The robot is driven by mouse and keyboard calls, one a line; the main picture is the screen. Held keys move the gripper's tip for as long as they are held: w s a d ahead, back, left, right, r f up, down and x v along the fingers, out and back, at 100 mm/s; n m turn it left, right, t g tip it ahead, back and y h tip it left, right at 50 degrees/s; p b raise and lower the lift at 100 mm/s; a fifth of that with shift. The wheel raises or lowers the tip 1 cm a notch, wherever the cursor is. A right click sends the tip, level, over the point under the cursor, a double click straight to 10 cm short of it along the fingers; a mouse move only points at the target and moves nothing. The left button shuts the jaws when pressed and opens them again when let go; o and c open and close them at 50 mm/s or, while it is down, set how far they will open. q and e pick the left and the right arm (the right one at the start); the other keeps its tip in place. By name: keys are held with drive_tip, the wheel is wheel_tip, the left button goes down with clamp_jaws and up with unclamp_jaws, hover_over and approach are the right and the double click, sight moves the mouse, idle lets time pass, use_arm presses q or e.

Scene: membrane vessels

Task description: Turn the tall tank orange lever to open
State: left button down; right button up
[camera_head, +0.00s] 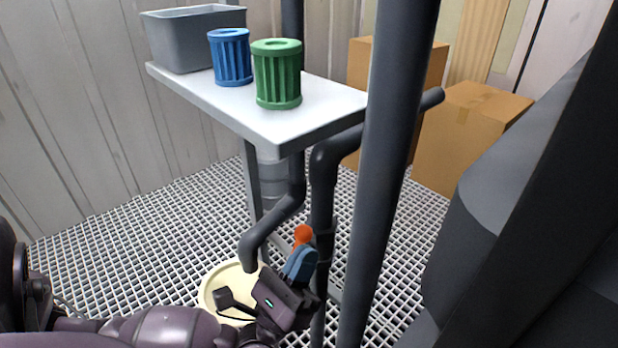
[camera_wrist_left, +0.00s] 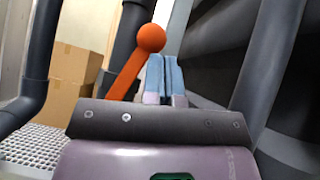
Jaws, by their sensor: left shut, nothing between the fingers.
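The orange lever shows in the head view as a round orange knob (camera_head: 303,233) by the dark vertical pipe below the table. The rod's base is hidden behind my gripper. My right gripper is not in view.
A white table (camera_head: 280,125) holds a grey bin (camera_head: 185,45), a blue canister (camera_head: 230,60) and a green canister (camera_head: 277,75). A thick dark pipe (camera_head: 385,150) stands close right of the gripper. A cream round basin (camera_head: 212,290) lies below. Cardboard boxes (camera_head: 465,140) stand behind.

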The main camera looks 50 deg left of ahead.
use_arm(q)
drive_tip(key=shift+a+r+n+g+y, duration=0.15)
drive_tip(key=shift+a+n+g+y, duration=0.15)
drive_tip(key=shift+n+y, duration=0.65)
drive_tip(key=shift+a+r+n+g+y, duration=0.2)
drive_tip(key=shift+n+g+y, duration=0.1)
drive_tip(key=shift+n+y, duration=0.65)
drive_tip(key=shift+a+r+n+g+y, duration=0.15)
drive_tip(key=shift+a+n+g+y, duration=0.15)
drive_tip(key=shift+n+y, duration=0.65)
drive_tip(key=shift+n, duration=0.35)
drive_tip(key=s+d+f, duration=0.1)
drive_tip(key=s+d, duration=0.1)
drive_tip(key=s, duration=0.4)
drive_tip(key=s+d+f+p, duration=0.1)
drive_tip(key=s+d, duration=0.1)
drive_tip(key=s, duration=0.5)
drive_tip(key=shift+s+d, duration=0.2)
drive_tip(key=shift+d, duration=0.2)
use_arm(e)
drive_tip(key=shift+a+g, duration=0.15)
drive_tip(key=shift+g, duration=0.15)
